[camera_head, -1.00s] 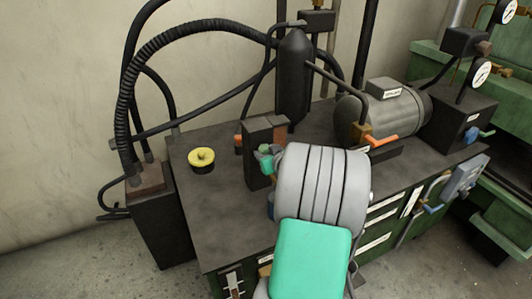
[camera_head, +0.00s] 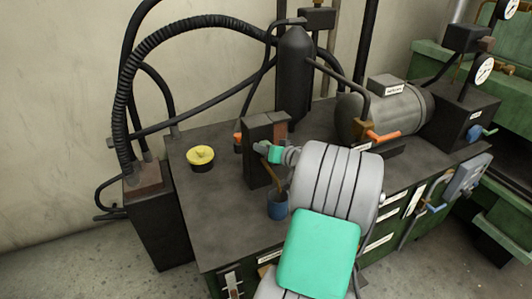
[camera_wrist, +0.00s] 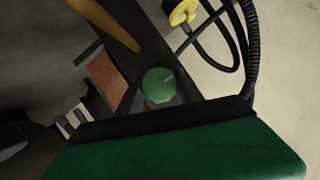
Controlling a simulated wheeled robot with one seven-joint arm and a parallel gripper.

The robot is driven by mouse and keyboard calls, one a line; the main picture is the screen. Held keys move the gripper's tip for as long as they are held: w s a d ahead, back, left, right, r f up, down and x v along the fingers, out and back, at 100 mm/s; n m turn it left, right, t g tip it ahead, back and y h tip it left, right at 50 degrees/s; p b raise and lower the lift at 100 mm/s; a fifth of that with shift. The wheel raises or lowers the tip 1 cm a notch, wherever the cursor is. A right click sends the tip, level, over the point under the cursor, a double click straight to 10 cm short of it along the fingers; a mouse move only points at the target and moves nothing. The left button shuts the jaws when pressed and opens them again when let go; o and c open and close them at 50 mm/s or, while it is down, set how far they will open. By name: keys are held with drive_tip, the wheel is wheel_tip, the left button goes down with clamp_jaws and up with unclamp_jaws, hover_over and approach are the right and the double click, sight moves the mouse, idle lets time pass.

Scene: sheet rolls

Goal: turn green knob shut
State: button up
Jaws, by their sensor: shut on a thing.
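The green knob (camera_wrist: 159,86) shows in the wrist view as a round cap with a pale pointer mark. It sits close in front of my gripper (camera_wrist: 160,100), between dark finger shapes on both sides, and the jaws are shut on it. In the head view my gripper (camera_head: 268,152) reaches to the left from the grey wrist, against the front of the dark upright block (camera_head: 254,172). In that view the knob is hidden or cannot be told apart from the teal gripper part.
A yellow-topped cap (camera_head: 201,156) stands on the bench (camera_head: 215,215), left of the block. An orange lever (camera_head: 382,137) and motor (camera_head: 385,112) are at right. The bench's left front is clear.

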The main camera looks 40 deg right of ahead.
drive_tip(key=m+y, duration=0.1)
drive_tip(key=m, duration=0.1)
drive_tip(key=m+t, duration=0.1)
drive_tip(key=m, duration=0.1)
drive_tip(key=shift+d+t+y+b, duration=0.1)
drive_tip(key=shift+t+y+b, duration=0.2)
drive_tip(key=shift+y+b, duration=0.1)
drive_tip(key=m+t, duration=0.1)
drive_tip(key=m, duration=0.1)
drive_tip(key=m+t+y, duration=0.1)
drive_tip(key=m, duration=0.1)
drive_tip(key=shift+f+y, duration=0.15)
drive_tip(key=shift+y, duration=0.15)
drive_tip(key=shift+f+m+t+b, duration=0.15)
drive_tip(key=shift+m+t+b, duration=0.15)
drive_tip(key=shift+m+b, duration=0.45)
drive_tip(key=m+b, duration=0.2)
drive_tip(key=b, duration=0.1)
drive_tip(key=shift+f+t+b, duration=0.25)
drive_tip(key=shift+t+b, duration=0.05)
drive_tip(key=shift+r+m+b, duration=0.1)
drive_tip(key=shift+m+b, duration=0.45)
drive_tip(key=shift+b, duration=0.85)
drive_tip(key=shift+r+m+t+b, duration=0.3)
drive_tip(key=shift+m+t, duration=0.1)
drive_tip(key=o, duration=1.4)
